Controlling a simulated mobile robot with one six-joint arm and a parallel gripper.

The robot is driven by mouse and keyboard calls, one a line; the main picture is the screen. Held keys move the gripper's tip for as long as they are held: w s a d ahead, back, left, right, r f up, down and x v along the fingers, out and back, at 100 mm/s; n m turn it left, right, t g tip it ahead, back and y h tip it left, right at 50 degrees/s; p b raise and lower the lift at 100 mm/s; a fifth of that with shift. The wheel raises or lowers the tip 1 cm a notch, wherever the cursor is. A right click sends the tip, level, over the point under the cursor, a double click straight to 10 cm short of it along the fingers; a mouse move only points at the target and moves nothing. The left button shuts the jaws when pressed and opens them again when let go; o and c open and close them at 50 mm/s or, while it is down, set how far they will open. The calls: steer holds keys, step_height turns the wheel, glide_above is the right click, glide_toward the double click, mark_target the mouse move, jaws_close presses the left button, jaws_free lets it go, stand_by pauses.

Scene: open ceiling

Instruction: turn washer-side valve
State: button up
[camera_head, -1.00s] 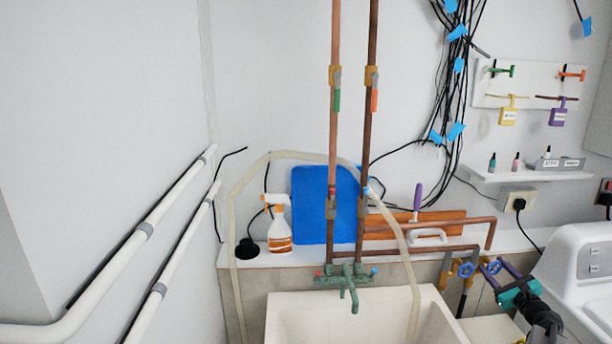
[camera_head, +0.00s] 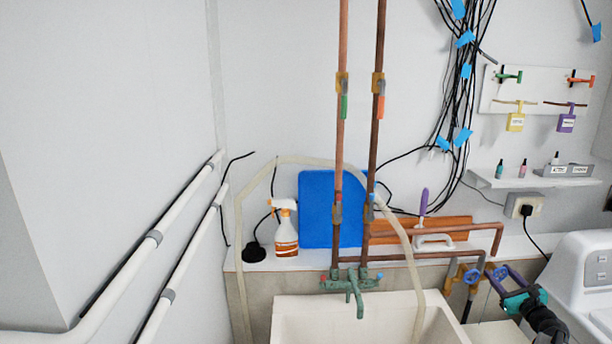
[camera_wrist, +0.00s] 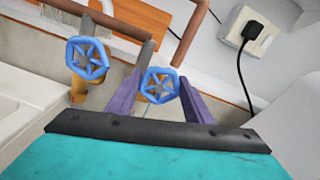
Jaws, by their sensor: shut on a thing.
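Two blue handwheel valves are on the pipes to the right of the sink. The washer-side valve (camera_wrist: 160,86) is the right one in the wrist view, and it shows in the head view (camera_head: 500,273). My gripper (camera_wrist: 160,92) has its purple fingers on either side of this wheel and is shut on it. In the head view, my gripper (camera_head: 506,275) reaches the wheel from the lower right and partly covers it. The other blue valve (camera_wrist: 87,60) is to the left, apart from the fingers, and also shows in the head view (camera_head: 472,276).
The white washer (camera_head: 585,268) stands close on the right. The sink (camera_head: 345,318) with a green faucet (camera_head: 352,282) is to the left. Copper pipes (camera_head: 445,228) run behind the valves. A wall socket (camera_head: 522,205) with a black cord is above.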

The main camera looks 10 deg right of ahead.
steer(key=shift+f+m+p, duration=0.1)
steer(key=shift+m+p, duration=0.8)
steer(key=shift+m, duration=0.1)
steer(key=shift+m+p, duration=2.9)
steer(key=shift+p, duration=0.2)
steer(key=shift+m, duration=0.6)
steer(key=m, duration=0.2)
steer(key=shift+m, duration=0.7)
steer(key=shift+m, duration=1.7)
